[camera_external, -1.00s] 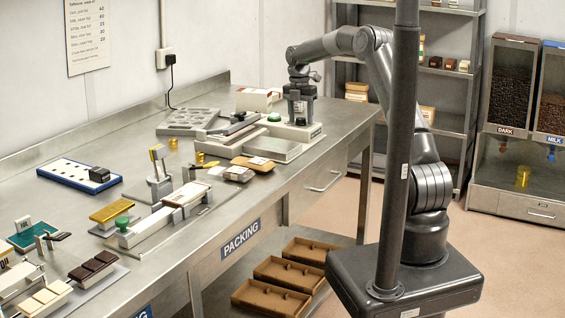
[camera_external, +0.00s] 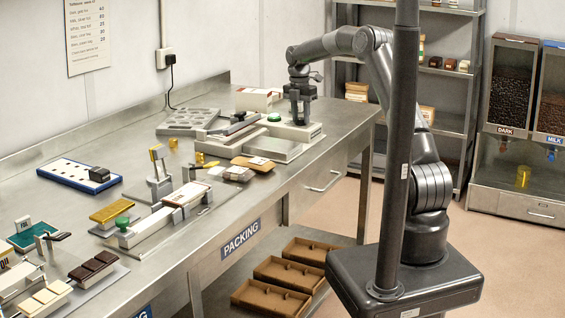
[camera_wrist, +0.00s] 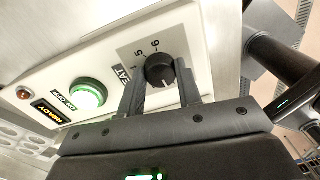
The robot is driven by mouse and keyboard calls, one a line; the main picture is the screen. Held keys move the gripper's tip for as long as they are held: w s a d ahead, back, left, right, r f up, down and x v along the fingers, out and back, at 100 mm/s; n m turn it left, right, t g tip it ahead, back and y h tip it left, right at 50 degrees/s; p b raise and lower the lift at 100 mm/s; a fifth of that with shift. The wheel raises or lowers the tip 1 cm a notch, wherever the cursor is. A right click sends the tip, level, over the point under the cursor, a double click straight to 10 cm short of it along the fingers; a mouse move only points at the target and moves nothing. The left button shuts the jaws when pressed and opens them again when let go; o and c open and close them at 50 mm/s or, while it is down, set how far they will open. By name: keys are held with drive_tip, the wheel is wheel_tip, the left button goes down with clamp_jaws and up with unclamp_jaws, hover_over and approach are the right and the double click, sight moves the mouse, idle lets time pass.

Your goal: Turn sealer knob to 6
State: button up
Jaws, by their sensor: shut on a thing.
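The sealer (camera_external: 275,140) stands at the far end of the steel bench in the external view. Its black round knob (camera_wrist: 159,70) shows in the wrist view on a pale panel, with the printed numbers 5 and 6 beyond it. A small white mark shows on the knob's lower part in the picture; I cannot tell which number it points to. My gripper (camera_wrist: 159,88) is shut on the knob, a finger on each side. In the external view my gripper (camera_external: 300,115) points down at the sealer's back end, and the knob is hidden there.
A lit green button (camera_wrist: 88,95), a READY sign (camera_wrist: 47,113) and a red lamp (camera_wrist: 23,93) sit on the same panel, left of the knob.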

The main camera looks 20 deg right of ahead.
drive_tip(key=m, duration=1.4)
drive_tip(key=shift+m+y, duration=0.4)
drive_tip(key=m, duration=0.4)
drive_tip(key=shift+s+m, duration=0.1)
drive_tip(key=shift+m, duration=0.2)
drive_tip(key=m, duration=0.4)
drive_tip(key=shift+m, duration=0.3)
drive_tip(key=m, duration=0.5)
drive_tip(key=shift+t, duration=0.3)
drive_tip(key=m, duration=0.4)
drive_tip(key=shift+s+a+m, duration=0.1)
drive_tip(key=shift+m, duration=0.3)
drive_tip(key=m, duration=0.4)
drive_tip(key=shift+m, duration=0.4)
